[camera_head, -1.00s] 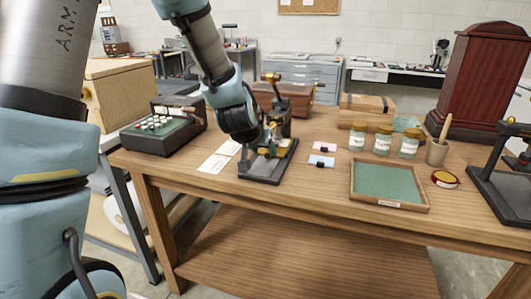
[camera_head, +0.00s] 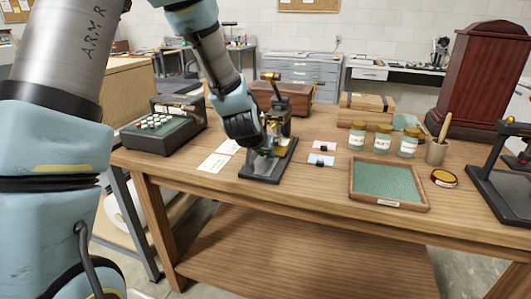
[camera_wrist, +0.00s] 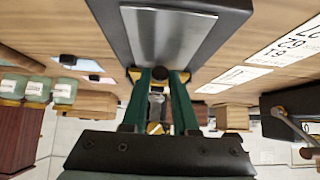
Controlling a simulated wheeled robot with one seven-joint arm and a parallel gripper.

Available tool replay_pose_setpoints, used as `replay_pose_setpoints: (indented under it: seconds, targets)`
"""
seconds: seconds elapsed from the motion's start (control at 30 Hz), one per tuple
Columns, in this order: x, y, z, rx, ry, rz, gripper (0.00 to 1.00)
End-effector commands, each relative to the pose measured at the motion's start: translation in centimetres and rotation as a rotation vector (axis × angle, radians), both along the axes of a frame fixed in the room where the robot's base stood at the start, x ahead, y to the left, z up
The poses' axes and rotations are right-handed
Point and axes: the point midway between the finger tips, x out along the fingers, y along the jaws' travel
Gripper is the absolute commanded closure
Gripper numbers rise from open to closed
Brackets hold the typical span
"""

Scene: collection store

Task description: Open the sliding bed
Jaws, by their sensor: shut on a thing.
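A small black press (camera_head: 284,122) with a flat dark base (camera_head: 262,178) stands near the front left of the wooden table. A grey metal plate, which looks like the sliding bed (camera_wrist: 168,38), lies on the dark base in the wrist view. My gripper (camera_head: 264,153) is low in front of the press's upright. In the wrist view its green fingers (camera_wrist: 158,76) are close together at the plate's edge, shut on a part of the bed there. Brass pieces show beside the fingertips. The held part is mostly hidden, and I cannot tell how far the bed is out.
Pink and blue cards (camera_head: 322,153), glass jars (camera_head: 382,140) and a green-lined tray (camera_head: 388,184) lie to the right. A wooden box (camera_head: 290,98) stands behind the press.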

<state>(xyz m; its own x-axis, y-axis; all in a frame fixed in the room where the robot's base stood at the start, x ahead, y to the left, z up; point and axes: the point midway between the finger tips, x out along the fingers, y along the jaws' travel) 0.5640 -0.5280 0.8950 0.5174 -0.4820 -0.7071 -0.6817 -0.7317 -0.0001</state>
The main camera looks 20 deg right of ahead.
Motion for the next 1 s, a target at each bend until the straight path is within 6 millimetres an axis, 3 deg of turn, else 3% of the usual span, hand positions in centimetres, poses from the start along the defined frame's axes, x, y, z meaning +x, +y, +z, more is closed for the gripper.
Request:
replay_pose_setpoints:
  seconds: [0.17, 1.0]
  targets:
    - [-0.01, 0.00, 0.01, 0.000, 0.000, 0.000, 1.00]
    - [-0.01, 0.01, 0.01, 0.000, 0.000, 0.000, 1.00]
